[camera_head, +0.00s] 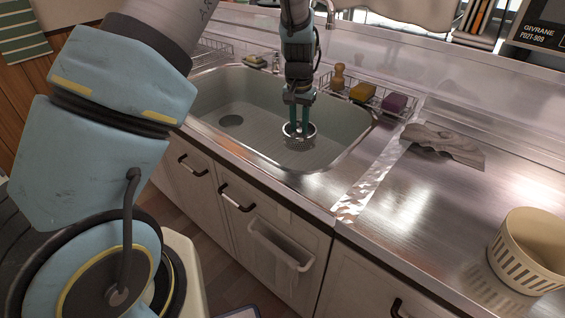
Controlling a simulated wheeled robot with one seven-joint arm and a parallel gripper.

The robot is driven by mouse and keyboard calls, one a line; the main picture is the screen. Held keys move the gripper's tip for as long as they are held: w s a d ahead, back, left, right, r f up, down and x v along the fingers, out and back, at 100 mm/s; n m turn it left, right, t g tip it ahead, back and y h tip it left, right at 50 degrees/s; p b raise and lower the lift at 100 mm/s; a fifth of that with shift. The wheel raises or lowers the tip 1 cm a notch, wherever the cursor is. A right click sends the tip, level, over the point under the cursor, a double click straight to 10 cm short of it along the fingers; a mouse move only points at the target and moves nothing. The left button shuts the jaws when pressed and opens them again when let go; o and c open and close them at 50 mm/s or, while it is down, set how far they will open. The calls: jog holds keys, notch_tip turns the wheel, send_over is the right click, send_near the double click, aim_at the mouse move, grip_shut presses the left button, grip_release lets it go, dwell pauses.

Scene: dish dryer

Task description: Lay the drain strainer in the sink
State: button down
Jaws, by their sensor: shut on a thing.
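The drain strainer (299,140) is a small round metal basket with a bright rim. My gripper (299,124) is shut on it, with the fingertips at the rim, and points down over the right part of the sink. The sink (240,93) is a wide grey-green basin set in a steel counter. The round dark drain (231,120) lies in the left part of its floor, to the left of the strainer. I cannot tell whether the strainer touches the sink floor or hangs above it.
A wire rack (373,101) behind the sink holds a wooden brush (338,77), a yellow sponge (362,92) and a purple sponge (395,103). A grey cloth (445,144) and a cream slotted basket (530,250) are on the right counter. The sink's left side is clear.

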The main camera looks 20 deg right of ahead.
jog(key=shift+w+f, duration=0.1)
jog(key=shift+f, duration=0.55)
notch_tip(320, 180, down, 10)
jog(key=shift+r+p, duration=0.1)
jog(key=shift+p, duration=0.7)
jog(key=c, duration=0.7)
grip_release()
jog(key=shift+f, duration=0.2)
jog(key=r, duration=0.4)
jog(key=r+b, duration=0.1)
jog(key=r, duration=0.3)
jog(key=a+r+b, duration=0.1)
jog(key=r, duration=0.3)
jog(key=shift+s+r, duration=0.15)
jog(key=shift+s, duration=0.15)
